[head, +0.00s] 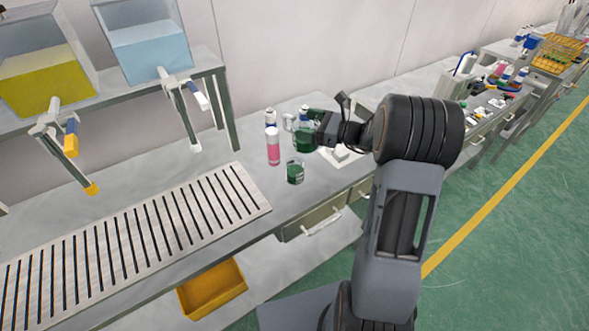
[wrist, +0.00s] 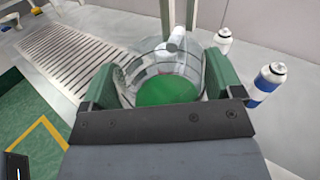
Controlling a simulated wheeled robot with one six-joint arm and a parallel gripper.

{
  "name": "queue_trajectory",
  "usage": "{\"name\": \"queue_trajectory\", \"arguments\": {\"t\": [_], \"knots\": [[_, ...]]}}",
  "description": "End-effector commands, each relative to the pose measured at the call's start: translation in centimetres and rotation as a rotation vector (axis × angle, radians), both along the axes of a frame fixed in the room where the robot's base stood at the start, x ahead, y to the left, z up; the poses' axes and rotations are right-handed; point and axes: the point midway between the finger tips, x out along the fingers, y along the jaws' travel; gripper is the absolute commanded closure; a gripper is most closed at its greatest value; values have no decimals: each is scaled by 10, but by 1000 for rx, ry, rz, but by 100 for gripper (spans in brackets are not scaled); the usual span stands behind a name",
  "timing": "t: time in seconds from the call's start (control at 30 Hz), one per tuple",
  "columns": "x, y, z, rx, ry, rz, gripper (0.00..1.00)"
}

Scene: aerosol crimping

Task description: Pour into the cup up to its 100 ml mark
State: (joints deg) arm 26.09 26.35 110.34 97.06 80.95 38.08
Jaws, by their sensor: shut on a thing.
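My gripper (head: 318,123) is shut on a clear glass jug (head: 304,140) with green liquid in it. In the wrist view the green jaws (wrist: 162,78) grip the jug (wrist: 150,70) from both sides, and the green liquid shows inside it. The jug looks roughly upright in the head view. The cup (head: 295,172), a small clear vessel, stands on the bench in front of the jug, apart from it in the picture. It holds dark green liquid in its lower part. Its marks are too small to read. I cannot make out the cup in the wrist view.
A pink bottle (head: 273,150) stands just left of the cup. A slotted grate (head: 130,235) lies at left, below tanks with taps. The bench front beside the cup is clear.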

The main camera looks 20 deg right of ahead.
Motion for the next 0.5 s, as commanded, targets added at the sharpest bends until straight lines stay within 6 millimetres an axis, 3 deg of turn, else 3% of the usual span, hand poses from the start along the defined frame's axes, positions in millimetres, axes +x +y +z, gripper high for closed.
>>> {"name": "queue_trajectory", "arguments": {"t": [0.5], "knots": [[0,0,33,-2,-4,0,56]]}}
